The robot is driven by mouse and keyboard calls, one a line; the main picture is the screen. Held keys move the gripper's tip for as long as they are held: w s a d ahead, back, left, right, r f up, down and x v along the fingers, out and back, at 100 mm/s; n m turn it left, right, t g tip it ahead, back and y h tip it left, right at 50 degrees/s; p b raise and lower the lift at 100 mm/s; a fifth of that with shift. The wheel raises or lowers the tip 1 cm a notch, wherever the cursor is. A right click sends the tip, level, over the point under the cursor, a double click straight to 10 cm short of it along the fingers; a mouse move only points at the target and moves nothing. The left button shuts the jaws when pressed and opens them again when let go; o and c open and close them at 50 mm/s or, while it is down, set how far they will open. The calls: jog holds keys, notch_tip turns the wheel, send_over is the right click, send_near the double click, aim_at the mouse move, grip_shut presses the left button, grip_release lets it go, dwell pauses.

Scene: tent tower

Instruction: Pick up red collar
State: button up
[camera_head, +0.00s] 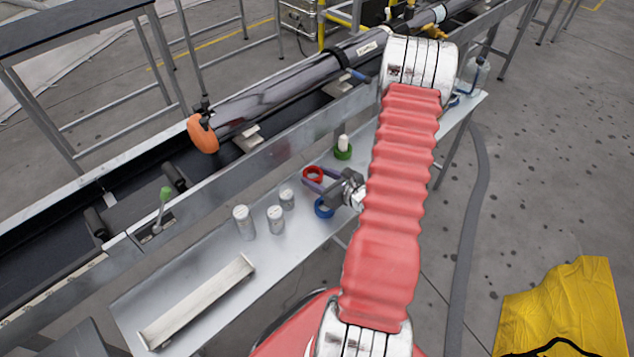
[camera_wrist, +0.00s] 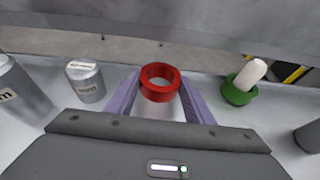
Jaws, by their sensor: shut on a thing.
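The red collar (camera_head: 313,174) is a short, wide red ring over the metal shelf, left of my arm in the head view. In the wrist view the red collar (camera_wrist: 159,82) sits between the tips of my gripper's two purple fingers. My gripper (camera_head: 314,180) is shut on the red collar, with a finger against each side. I cannot tell whether the collar touches the shelf or is lifted. The wrist view shows the ring's opening and front wall; its sides are partly covered by my fingers.
A blue ring (camera_head: 324,208) lies close below my gripper. A green ring with a white piece (camera_head: 343,149) stands behind it. Several silver canisters (camera_head: 276,219) stand to the left. A metal tray (camera_head: 198,301) lies at the shelf's near end. A long rail wall (camera_head: 250,142) runs behind the shelf.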

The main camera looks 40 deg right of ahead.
jog(key=shift+r, duration=3.65)
jog(key=shift+a, duration=0.1)
